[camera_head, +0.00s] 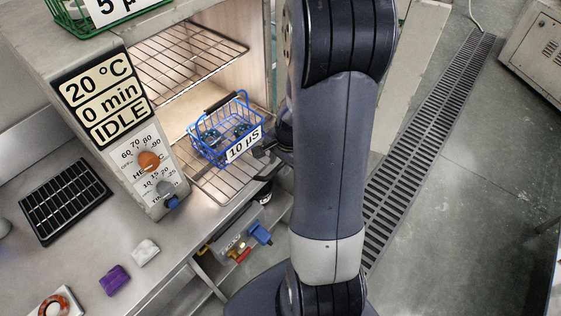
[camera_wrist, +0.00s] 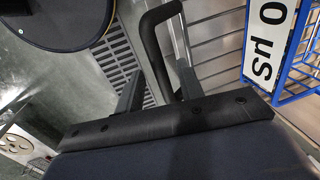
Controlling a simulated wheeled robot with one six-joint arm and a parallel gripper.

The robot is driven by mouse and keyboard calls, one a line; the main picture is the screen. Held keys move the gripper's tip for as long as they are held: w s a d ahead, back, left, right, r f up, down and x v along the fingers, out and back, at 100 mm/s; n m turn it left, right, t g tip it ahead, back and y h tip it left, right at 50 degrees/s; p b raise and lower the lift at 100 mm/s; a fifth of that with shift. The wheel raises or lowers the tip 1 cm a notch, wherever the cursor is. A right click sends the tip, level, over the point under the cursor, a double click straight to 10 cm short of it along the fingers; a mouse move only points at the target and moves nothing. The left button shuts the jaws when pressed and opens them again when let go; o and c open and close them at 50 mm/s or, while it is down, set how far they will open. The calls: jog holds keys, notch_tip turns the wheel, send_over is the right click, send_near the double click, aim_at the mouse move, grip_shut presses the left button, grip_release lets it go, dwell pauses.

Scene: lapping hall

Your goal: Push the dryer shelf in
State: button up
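The dryer's lower wire shelf (camera_head: 222,186) sticks out of the open dryer chamber. A blue wire basket (camera_head: 202,146) labelled "10 µS" stands on it, with dark round parts inside. My gripper (camera_head: 272,150) is at the shelf's front right, beside the basket, partly hidden by my arm. In the wrist view, my gripper's two fingers (camera_wrist: 158,88) are apart, with a black bent handle bar (camera_wrist: 153,48) between them. I cannot tell whether either finger touches it. The shelf wires (camera_wrist: 217,48) and the basket (camera_wrist: 291,84) show to the right.
An upper wire shelf (camera_head: 185,62) is inside the dryer. The control panel (camera_head: 112,130) reads 20 °C, 0 min, IDLE. A green basket (camera_head: 85,25) stands on top. The bench holds a black rack (camera_head: 62,198) and a purple block (camera_head: 114,280). Open floor with a drain grate (camera_head: 425,140) lies right.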

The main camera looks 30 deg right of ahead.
jog(key=shift+c, duration=0.2)
grip_shut()
jog(key=shift+w, duration=0.1)
